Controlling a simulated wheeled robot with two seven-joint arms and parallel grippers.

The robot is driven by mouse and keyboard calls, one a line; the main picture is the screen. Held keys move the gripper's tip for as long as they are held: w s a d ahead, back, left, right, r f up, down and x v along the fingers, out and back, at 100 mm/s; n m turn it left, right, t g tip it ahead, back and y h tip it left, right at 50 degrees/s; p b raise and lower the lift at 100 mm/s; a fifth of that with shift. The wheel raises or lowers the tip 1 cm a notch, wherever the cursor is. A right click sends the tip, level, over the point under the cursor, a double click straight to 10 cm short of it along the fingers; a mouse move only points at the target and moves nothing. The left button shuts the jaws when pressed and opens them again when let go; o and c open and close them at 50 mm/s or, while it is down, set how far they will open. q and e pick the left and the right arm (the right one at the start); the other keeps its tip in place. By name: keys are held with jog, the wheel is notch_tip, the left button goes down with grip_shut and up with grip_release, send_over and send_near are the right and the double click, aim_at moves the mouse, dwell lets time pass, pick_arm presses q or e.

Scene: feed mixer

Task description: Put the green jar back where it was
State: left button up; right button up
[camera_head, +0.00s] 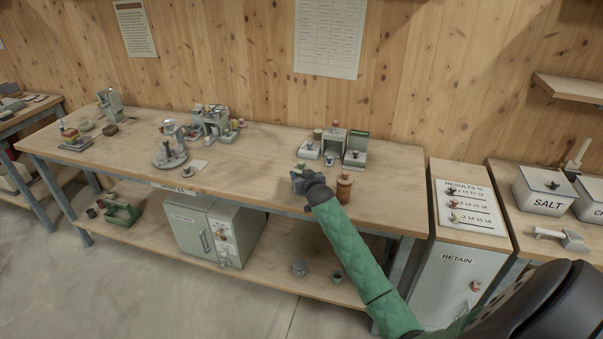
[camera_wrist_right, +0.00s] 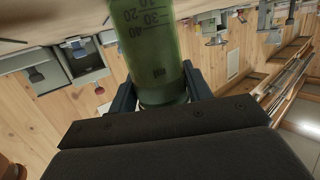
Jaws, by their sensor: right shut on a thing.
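My right gripper (camera_head: 302,181) is over the front edge of the long wooden bench, left of a brown jar. In the right wrist view its two fingers (camera_wrist_right: 160,92) are shut around a green see-through jar (camera_wrist_right: 152,45) with dark graduation marks. The jar's far end runs out of the top of that view. I cannot tell whether the jar touches the bench. My left gripper is not in view.
A brown jar (camera_head: 345,187) stands just right of my gripper. Grey bench devices (camera_head: 334,145) stand behind it. Further left are a round tray (camera_head: 170,156) and more apparatus. The bench top (camera_head: 262,165) between is clear. A RETAIN cabinet (camera_head: 455,265) adjoins on the right.

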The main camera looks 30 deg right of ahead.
jog(key=shift+f, duration=0.15)
jog(key=o, duration=0.9)
